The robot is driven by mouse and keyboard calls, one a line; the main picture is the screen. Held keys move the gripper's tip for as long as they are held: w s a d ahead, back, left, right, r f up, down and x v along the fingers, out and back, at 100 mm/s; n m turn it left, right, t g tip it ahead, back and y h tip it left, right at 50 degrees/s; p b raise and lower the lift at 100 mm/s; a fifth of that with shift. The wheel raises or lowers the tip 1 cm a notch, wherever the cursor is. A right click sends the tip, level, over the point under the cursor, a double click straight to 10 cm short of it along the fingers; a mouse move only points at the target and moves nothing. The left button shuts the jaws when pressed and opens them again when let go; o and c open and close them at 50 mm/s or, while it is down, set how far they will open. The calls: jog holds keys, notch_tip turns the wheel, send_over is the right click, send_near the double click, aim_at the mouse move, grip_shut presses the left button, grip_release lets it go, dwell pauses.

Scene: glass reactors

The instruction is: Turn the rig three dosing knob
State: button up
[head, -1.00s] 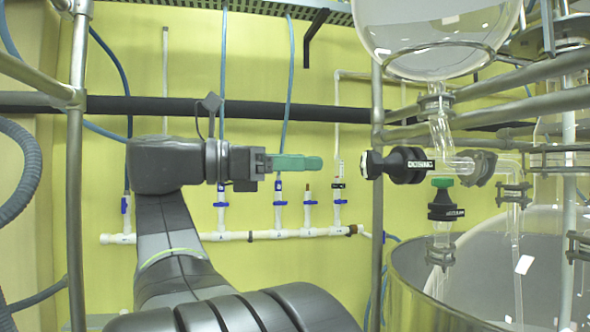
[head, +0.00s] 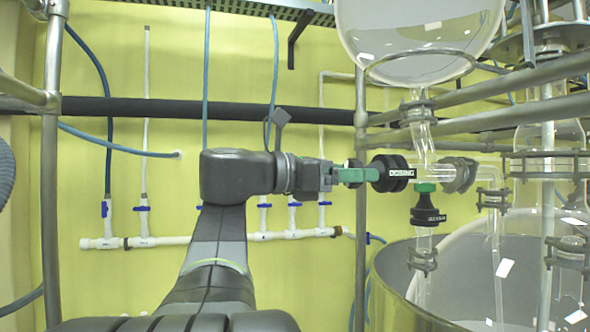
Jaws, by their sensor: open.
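The dosing valve (head: 397,162) is black with a white lettered label and lies sideways on the glass pipe below the round flask. Its black knob (head: 353,163) faces left. My gripper (head: 362,174) reaches it from the left, pointing right, with its green fingers level with the knob. The near finger covers part of the knob, and black shows above and below it. The jaws are open. The far finger is hidden, and I cannot tell whether either finger touches the knob.
A second black valve (head: 426,210) with a green top stands just below right. A vertical metal post (head: 361,230) is close by the knob. The glass flask (head: 420,35) hangs above, and a large metal-rimmed vessel (head: 395,300) stands below. The yellow wall behind carries pipes.

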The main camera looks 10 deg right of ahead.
jog(key=shift+d, duration=0.8)
jog(key=c, duration=1)
jog(key=shift+m, duration=0.4)
